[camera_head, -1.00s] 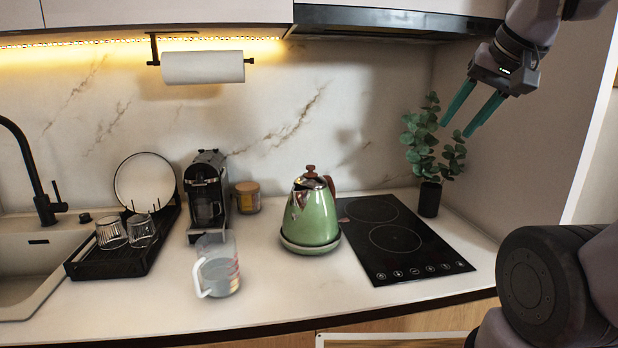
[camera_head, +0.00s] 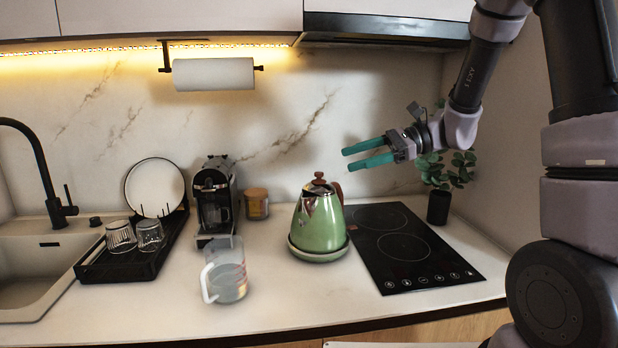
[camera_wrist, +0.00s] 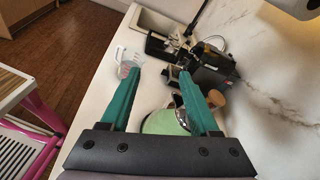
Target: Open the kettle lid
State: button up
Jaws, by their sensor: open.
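The green kettle (camera_head: 319,226) stands upright on its round base on the counter, left of the cooktop. Its lid (camera_head: 319,185) has a brown knob on top and looks closed. Its brown handle is on the right and its spout faces the front left. My gripper (camera_head: 346,159) is open and empty, above and to the right of the kettle, with its teal fingers pointing left. In the wrist view the kettle (camera_wrist: 165,122) shows partly between and below the fingers; the fingers and palm hide much of it.
A black cooktop (camera_head: 430,262) lies right of the kettle, with a potted plant (camera_head: 438,207) behind it. A glass measuring jug (camera_head: 226,277), a coffee machine (camera_head: 214,203) and a lidded jar (camera_head: 256,204) stand to the left. A paper towel roll (camera_head: 213,74) hangs above.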

aim_at(317, 176)
jog(key=w+a+f+m+t+y, duration=0.1)
jog(key=w+f+m+t+y, duration=0.2)
jog(key=w+f+m+t, duration=0.5)
jog(key=w+a+g, duration=0.1)
jog(key=a, duration=0.2)
jog(key=w+a+g, duration=0.1)
jog(key=w+a, duration=0.1)
jog(key=a, duration=0.2)
jog(key=w+a+f, duration=0.1)
jog(key=w+a, duration=0.1)
jog(key=a, duration=0.1)
jog(key=shift+w+a+f+n+g, duration=0.1)
jog(key=shift+w+a+n+g, duration=0.05)
jog(key=shift+a+n+g, duration=0.2)
jog(key=shift+d, duration=0.1)
jog(key=shift+c, duration=0.4)
grip_shut()
